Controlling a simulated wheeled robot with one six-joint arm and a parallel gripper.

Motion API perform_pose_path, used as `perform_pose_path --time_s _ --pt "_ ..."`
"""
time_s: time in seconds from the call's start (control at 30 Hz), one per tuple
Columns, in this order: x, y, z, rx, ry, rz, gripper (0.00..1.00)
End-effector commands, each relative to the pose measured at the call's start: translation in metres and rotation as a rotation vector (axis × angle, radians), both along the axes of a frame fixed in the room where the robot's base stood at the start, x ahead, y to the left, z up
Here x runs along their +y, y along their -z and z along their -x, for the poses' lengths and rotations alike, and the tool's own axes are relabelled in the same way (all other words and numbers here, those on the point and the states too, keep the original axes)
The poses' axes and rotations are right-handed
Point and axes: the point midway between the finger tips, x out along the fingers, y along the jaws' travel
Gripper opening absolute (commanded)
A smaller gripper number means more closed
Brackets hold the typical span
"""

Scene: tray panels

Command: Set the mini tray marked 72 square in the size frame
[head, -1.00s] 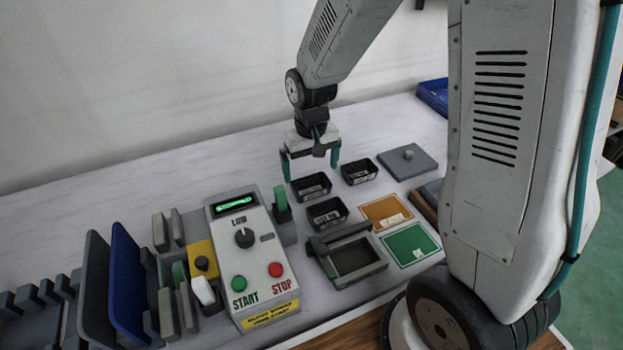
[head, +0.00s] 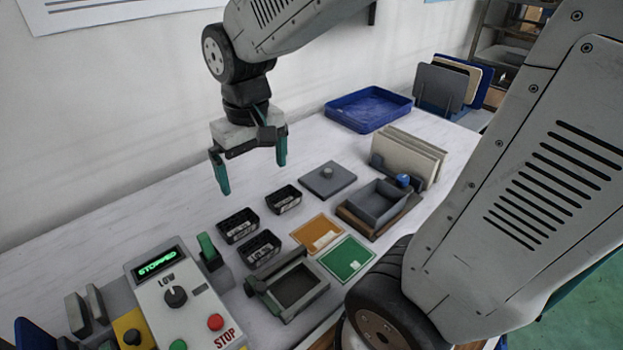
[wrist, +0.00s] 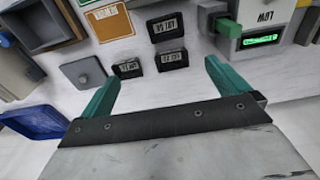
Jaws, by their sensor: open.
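My gripper (head: 252,176) is open and empty, held above the table behind the mini trays. Its two teal fingers also show in the wrist view (wrist: 162,76). Three small black mini trays with white labels stand in a cluster: a left one (head: 238,225), a back one (head: 284,199) and a front one (head: 262,248). The wrist view shows their labels upside down, and I cannot surely tell which reads 72. A grey frame with a dark recess (head: 309,301), apparently the size frame, lies in front of them; no tray is in it.
A control box (head: 190,305) with a screen reading STOPPED stands at left. Orange (head: 316,232) and green (head: 346,258) panels lie right of the trays. A grey knobbed plate (head: 328,180), a grey bin (head: 380,203) and a blue tray (head: 368,108) are beyond. The table behind the trays is clear.

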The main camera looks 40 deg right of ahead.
Motion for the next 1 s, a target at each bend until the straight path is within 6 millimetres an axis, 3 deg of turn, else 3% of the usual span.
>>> perform_pose_path --time_s 0.2,0.43,0.6,0.97,1.0 --pt "-0.009 -0.035 0.069 -0.038 0.003 0.001 1.00" --pt "-0.013 -0.047 0.126 -0.061 0.002 0.003 1.00" --pt "-0.015 -0.048 0.143 -0.065 0.003 0.004 1.00" --pt "-0.015 -0.048 0.144 -0.064 0.002 0.004 1.00" --pt "-0.015 -0.048 0.144 -0.064 0.002 0.004 0.94"
